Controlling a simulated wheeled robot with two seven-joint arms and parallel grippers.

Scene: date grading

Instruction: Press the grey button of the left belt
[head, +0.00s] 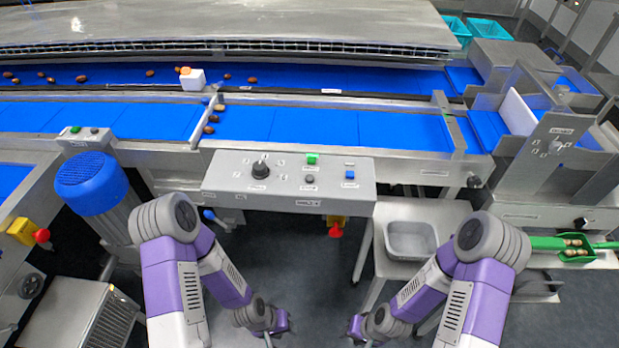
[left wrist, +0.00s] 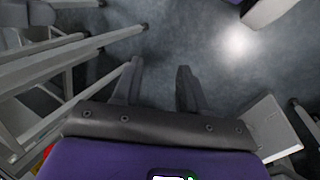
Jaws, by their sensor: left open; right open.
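A small grey button box (head: 85,138) sits at the left on the front rail of the conveyor. It carries a green button (head: 75,129) and a grey button (head: 94,131). A larger grey control panel (head: 230,185) in the middle has a black knob, a green button, a blue button and another grey button (head: 309,179). My left gripper (head: 270,340) hangs low at the bottom of the head view, well below and right of the button box. In the left wrist view its fingers (left wrist: 158,75) are apart with nothing between them. My right gripper (head: 352,338) hangs low too, mostly hidden.
A blue motor (head: 92,183) stands just in front of the button box. A grey tray (head: 411,240) sits on the right stand. Dates lie on the rear blue belt (head: 300,79). The floor between is clear.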

